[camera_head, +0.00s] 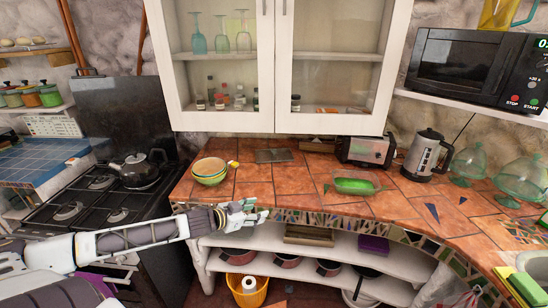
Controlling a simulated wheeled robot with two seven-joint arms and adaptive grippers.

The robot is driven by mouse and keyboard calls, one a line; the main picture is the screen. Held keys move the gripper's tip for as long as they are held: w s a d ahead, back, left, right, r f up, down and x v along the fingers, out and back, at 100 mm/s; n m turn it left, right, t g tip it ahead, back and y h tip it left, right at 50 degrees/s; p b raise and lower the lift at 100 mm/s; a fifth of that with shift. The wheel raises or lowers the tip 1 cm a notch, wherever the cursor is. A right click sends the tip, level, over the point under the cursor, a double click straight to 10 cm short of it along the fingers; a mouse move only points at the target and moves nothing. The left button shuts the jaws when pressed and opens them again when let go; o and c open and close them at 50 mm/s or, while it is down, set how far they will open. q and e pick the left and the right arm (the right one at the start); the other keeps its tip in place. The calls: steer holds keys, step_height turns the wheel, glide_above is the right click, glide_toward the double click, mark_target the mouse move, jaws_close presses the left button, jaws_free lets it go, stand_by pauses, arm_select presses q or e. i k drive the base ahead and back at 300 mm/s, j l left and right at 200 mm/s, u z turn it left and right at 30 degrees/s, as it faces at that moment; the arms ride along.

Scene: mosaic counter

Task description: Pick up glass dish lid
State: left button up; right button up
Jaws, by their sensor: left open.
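Two green glass stands with clear domed covers, one smaller (468,160) and one larger (522,178), stand at the right of the counter. My left gripper (262,209) is open and empty at the counter's front edge, left of the green dish and well apart from it. My right gripper is out of view.
Stacked bowls (209,170) stand at the counter's left, near my left arm. A toaster (366,150) and a steel kettle (427,157) stand behind the dish. A wall cabinet (280,65) hangs above. The counter (297,190) between gripper and dish is clear.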

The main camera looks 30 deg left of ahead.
mark_target(280, 155)
steer(key=i+j, duration=1.2)
